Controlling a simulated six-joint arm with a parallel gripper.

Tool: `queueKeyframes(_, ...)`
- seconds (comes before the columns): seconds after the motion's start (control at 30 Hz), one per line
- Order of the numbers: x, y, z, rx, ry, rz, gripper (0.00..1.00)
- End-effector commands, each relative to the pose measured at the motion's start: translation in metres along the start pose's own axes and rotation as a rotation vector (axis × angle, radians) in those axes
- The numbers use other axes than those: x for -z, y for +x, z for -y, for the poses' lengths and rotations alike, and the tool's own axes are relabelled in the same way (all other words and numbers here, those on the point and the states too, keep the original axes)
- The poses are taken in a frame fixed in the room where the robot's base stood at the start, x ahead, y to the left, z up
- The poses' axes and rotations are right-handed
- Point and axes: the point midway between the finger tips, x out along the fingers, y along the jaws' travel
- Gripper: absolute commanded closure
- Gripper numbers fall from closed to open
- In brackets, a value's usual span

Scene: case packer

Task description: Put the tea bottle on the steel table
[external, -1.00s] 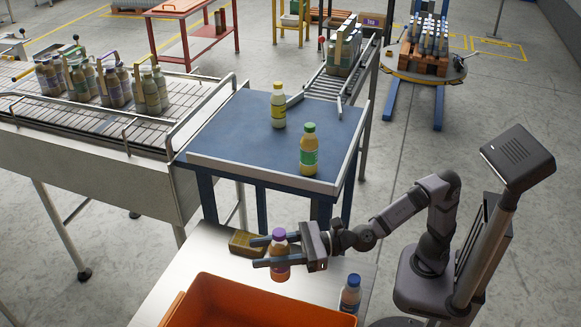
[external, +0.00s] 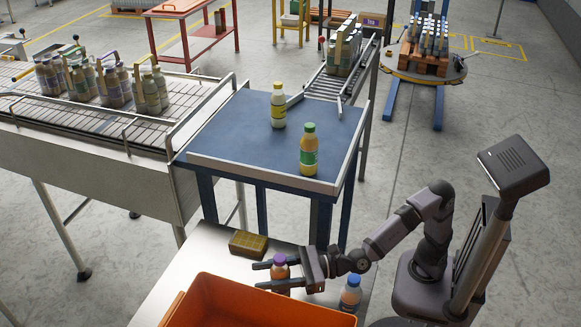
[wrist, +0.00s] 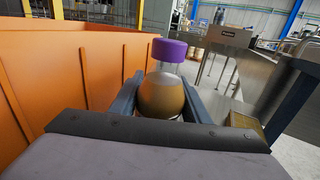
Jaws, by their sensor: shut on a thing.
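The tea bottle, as I take it, has a purple cap and amber-brown contents (external: 281,272); its label cannot be read. It stands upright between the fingers of my gripper (external: 262,276), which is shut on it. In the wrist view the bottle (wrist: 162,97) is between the two fingers, cap above them. The steel table (external: 205,247) is the pale metal top below, with the bottle low over or on it, just behind the orange crate's rim. Whether its base touches the table is hidden.
The orange crate (external: 235,293) fills the table's front, close to the bottle. A brown-yellow box (external: 248,243) lies behind left. A blue-capped bottle (external: 351,294) stands to the right near my arm. The blue table (external: 235,135) beyond holds a green-capped and a yellow-capped bottle.

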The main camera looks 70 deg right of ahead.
Motion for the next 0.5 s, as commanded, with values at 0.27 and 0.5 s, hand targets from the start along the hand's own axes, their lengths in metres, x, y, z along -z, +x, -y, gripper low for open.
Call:
queueKeyframes(0.27, 0.0011, 0.0000, 0.0000, 0.000, 0.002, 0.004, 0.88)
queueKeyframes(0.5, 0.0056, -0.0001, 0.0000, 0.000, 0.002, 0.004, 0.88)
